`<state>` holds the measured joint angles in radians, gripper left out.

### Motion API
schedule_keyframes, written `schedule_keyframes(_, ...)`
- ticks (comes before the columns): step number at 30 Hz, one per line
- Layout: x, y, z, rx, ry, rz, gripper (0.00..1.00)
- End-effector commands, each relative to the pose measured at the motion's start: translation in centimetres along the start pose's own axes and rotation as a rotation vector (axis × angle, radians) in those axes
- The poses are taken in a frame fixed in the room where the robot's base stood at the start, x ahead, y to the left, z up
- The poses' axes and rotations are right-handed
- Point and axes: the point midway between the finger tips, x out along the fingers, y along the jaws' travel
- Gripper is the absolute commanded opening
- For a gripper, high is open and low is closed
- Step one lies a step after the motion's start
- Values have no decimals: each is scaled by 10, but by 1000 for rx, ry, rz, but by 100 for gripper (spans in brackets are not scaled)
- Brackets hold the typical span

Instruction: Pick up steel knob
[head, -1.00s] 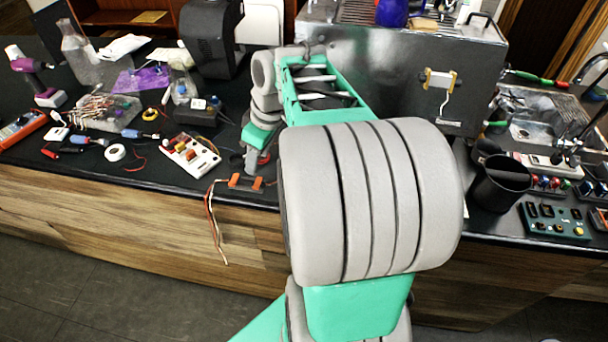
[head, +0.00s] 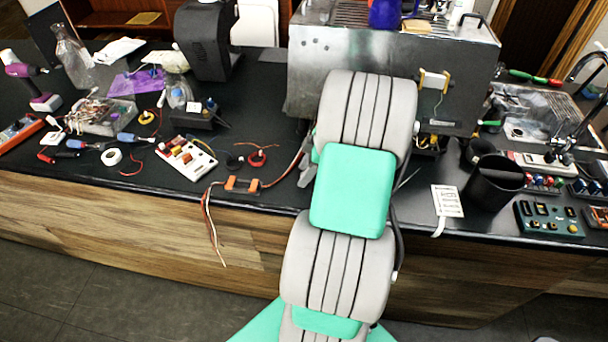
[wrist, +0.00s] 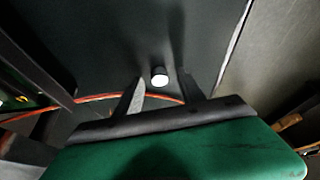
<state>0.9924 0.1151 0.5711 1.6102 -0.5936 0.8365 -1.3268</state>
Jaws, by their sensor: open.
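The steel knob (wrist: 159,76) shows in the wrist view as a small, bright, round-topped piece with a dark side, standing on a dark surface. My gripper (wrist: 163,90) is open in the wrist view, with one finger on each side of the knob in the picture. The knob appears near the fingertips; I cannot tell how far below or beyond them it is, and I see no grip on it. In the head view my arm hides the knob and my gripper.
The steel brewer body (head: 318,75) stands behind my arm on the black counter (head: 262,105). An orange-red wire (wrist: 95,98) runs near the fingers. A terminal board (head: 186,158) lies left, a black cup (head: 495,184) and white card (head: 447,201) right.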

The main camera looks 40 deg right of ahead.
Motion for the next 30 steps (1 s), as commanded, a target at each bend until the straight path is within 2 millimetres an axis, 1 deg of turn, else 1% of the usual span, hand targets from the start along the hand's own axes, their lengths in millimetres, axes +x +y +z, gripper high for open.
schedule_keyframes(2, 0, 0, 0, 0, 0, 0, 47)
schedule_keyframes(19, 0, 0, 0, 1, 0, 0, 0)
schedule_keyframes(30, 0, 0, 0, 1, 0, 0, 0)
